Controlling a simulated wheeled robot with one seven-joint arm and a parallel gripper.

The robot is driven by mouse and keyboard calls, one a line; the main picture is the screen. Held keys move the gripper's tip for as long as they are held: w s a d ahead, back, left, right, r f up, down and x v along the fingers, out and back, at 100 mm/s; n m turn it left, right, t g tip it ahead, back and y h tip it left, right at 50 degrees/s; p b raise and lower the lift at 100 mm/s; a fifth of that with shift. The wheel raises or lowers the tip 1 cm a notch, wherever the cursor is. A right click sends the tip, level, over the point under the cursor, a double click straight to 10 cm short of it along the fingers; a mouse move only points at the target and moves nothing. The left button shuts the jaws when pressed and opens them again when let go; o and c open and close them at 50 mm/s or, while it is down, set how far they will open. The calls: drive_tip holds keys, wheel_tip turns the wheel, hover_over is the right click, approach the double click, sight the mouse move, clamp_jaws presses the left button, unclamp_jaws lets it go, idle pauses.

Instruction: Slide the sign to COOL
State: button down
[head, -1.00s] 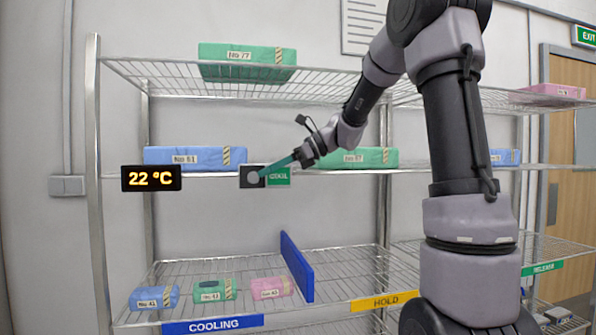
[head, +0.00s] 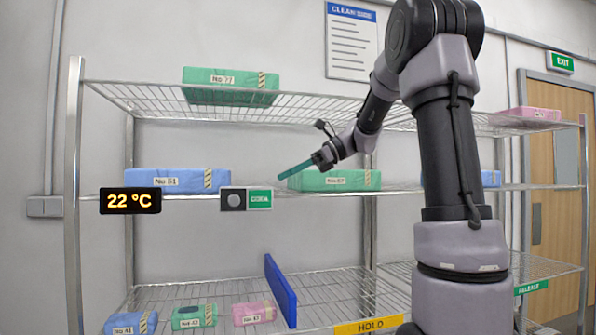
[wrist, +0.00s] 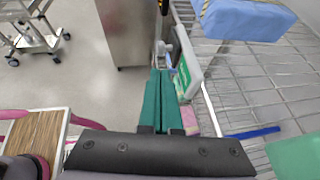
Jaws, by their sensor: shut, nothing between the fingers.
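In the wrist view, a white-edged panel with green (wrist: 186,75) shows just right of my fingertips. My gripper (head: 281,178) has teal fingers pressed together and empty. Its tips are up and right of the sign, apart from it in the head view.
A green box (head: 335,180) sits on the middle shelf behind my gripper, and a blue box (head: 178,180) sits left. A blue divider (head: 281,290) stands on the lower shelf beside small boxes. A yellow HOLD strip (head: 368,327) marks the lower edge.

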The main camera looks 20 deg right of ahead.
drive_tip(key=v, duration=0.2)
drive_tip(key=shift+d+r, duration=0.15)
drive_tip(key=shift+d, duration=0.1)
idle(0.3)
drive_tip(key=s+d+f+n+t+h, duration=0.1)
drive_tip(key=s+f+n+t+h, duration=0.1)
drive_tip(key=s+f+n+h, duration=0.3)
drive_tip(key=s+d+f+n+t+h, duration=0.2)
drive_tip(key=s+f+n+h, duration=0.3)
drive_tip(key=s+n, duration=0.6)
drive_tip(key=shift+s+f+t, duration=0.5)
drive_tip(key=shift+s+f, duration=0.3)
drive_tip(key=shift+s, duration=1.95)
drive_tip(key=shift+d, duration=0.1)
idle(2.8)
